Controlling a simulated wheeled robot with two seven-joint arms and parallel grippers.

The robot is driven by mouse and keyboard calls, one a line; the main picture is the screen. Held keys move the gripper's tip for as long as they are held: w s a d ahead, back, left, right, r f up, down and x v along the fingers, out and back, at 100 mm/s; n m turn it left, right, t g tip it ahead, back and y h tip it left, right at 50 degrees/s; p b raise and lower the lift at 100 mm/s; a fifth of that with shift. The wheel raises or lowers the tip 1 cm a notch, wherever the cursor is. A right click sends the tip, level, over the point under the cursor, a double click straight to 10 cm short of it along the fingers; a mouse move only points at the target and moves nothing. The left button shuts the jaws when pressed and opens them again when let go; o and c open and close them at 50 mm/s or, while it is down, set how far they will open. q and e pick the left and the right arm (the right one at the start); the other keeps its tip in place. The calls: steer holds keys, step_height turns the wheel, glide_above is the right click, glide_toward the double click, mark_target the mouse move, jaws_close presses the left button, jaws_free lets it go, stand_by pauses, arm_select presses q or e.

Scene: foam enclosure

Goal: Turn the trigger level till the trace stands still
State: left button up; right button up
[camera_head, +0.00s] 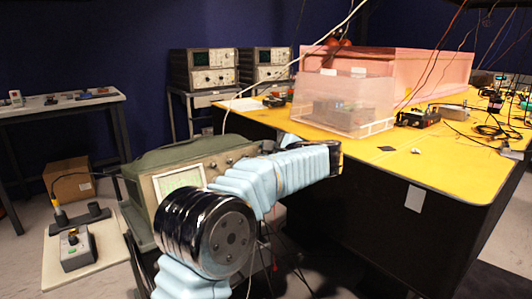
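A green-cased oscilloscope (190,150) stands at the centre left, its pale front panel facing right and towards me. Its lit screen (180,182) shows a grid; I cannot make out the trace. Small knobs (213,165) show on the panel right of the screen. My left arm, in a light blue sleeve, crosses in front and hides the lower and right panel, so I cannot tell which knob is the trigger level. The dark far end of the arm, where my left gripper (336,157) is, lies right of the oscilloscope; its fingers cannot be made out. My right gripper is not in view.
A yellow-topped bench (455,165) with a clear plastic box (345,100) and cables stands on the right. A control box with a knob (76,247) sits on a pale board at the left. Two more instruments (205,68) stand on a back table. Hanging cables cross the view.

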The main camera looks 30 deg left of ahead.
arm_select(q)
jaws_close()
steer(key=shift+f+n+b, duration=0.15)
steer(key=shift+n+b, duration=0.7)
steer(key=shift+n, duration=0.35)
steer(key=n+b, duration=0.2)
steer(key=n, duration=0.2)
steer(key=shift+n, duration=0.3)
steer(key=n+b, duration=0.2)
steer(key=n, duration=0.2)
steer(key=shift+n+g+h+b, duration=0.3)
steer(key=shift+g, duration=0.1)
steer(key=shift+n+b, duration=0.7)
steer(key=shift+n, duration=1)
